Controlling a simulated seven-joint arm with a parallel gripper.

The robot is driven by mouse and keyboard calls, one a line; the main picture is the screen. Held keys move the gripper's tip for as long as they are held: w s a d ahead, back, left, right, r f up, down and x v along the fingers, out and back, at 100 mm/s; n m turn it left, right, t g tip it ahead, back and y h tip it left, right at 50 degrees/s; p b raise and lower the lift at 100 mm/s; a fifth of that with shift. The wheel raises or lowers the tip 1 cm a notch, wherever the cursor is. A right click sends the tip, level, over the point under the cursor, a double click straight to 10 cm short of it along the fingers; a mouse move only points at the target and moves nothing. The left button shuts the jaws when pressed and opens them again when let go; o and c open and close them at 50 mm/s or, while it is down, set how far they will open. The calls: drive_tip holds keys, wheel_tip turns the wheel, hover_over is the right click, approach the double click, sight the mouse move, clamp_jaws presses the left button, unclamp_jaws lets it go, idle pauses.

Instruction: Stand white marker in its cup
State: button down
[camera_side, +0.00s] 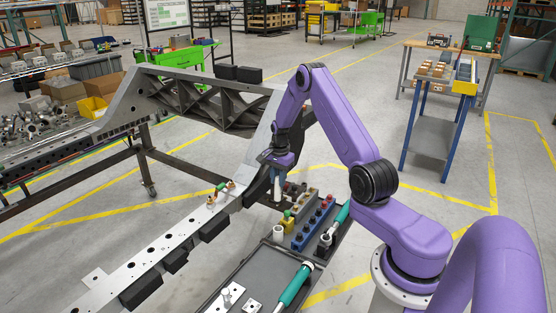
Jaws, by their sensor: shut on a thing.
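My gripper (279,172) points down above the far end of the grey tray. It is shut on a slim pale thing that looks like the white marker (277,190), which hangs roughly upright below the fingers. The fingers are small and partly hidden by my wrist. A small white round thing (278,233) stands in the tray nearer the camera; I cannot tell whether it is the cup. I cannot tell whether the marker's lower end touches anything.
The grey tray (247,271) holds a blue block with knobs (313,229), a yellow-green part (288,222) and teal-handled tools (294,287). A long metal chassis rail (165,250) with black blocks runs along its left side. A tall chassis frame (135,93) rises behind.

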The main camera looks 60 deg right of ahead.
sight(278, 200)
drive_tip(key=shift+f, duration=5.25)
drive_tip(key=shift+f, duration=2.95)
drive_tip(key=c, duration=0.8)
unclamp_jaws()
drive_tip(key=shift+c, duration=0.2)
